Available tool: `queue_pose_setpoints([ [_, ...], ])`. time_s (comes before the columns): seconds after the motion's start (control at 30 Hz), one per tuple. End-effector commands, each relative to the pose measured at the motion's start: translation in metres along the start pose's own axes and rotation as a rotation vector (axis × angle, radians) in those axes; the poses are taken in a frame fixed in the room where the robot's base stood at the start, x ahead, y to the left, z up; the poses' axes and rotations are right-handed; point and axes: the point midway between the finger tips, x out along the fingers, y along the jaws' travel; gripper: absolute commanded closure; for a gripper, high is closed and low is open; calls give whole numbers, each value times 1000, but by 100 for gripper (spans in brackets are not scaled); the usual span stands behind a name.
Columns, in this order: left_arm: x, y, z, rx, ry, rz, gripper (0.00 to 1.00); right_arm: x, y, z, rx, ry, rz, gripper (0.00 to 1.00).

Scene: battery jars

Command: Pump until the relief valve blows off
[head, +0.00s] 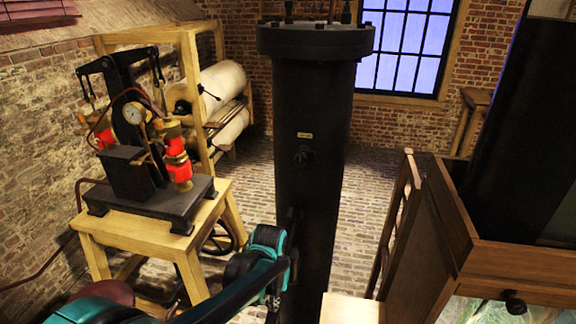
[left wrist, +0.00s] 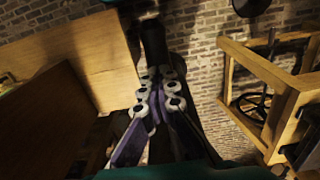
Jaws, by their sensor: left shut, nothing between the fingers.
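A pump with a black frame (head: 125,110), a round white-faced gauge (head: 134,113) and red cylinders (head: 177,160) stands on a wooden table at the left. A tall black column (head: 310,130) with fittings on its top plate stands upright in the middle. I cannot tell which fitting is the relief valve. My left gripper (head: 291,225) is shut and empty, in front of the column's lower part in the head view. I cannot tell if it touches the column. Its linkage also shows in the left wrist view (left wrist: 157,80). My right gripper is not in view.
The pump's wooden table (head: 135,232) stands left of my left arm. A wooden rack with pale rolls (head: 222,90) is behind it. A wooden cabinet (head: 490,262) fills the lower right. Brick floor (head: 375,180) is clear behind and right of the column.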

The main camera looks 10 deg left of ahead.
Motion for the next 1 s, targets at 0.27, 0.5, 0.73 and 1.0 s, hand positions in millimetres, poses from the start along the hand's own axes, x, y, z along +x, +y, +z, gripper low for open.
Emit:
queue_pose_setpoints([
  [0.27, -56, 0, 1, 0, -1, 0, 100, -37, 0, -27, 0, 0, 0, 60],
  [0.5, -111, 0, 1, 0, -2, 0, 100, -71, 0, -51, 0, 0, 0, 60],
  [0.73, -146, 0, 1, 0, -3, 0, 100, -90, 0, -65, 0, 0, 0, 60],
  [1.0, -145, 0, 1, 0, -2, 0, 100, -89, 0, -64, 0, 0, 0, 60],
])
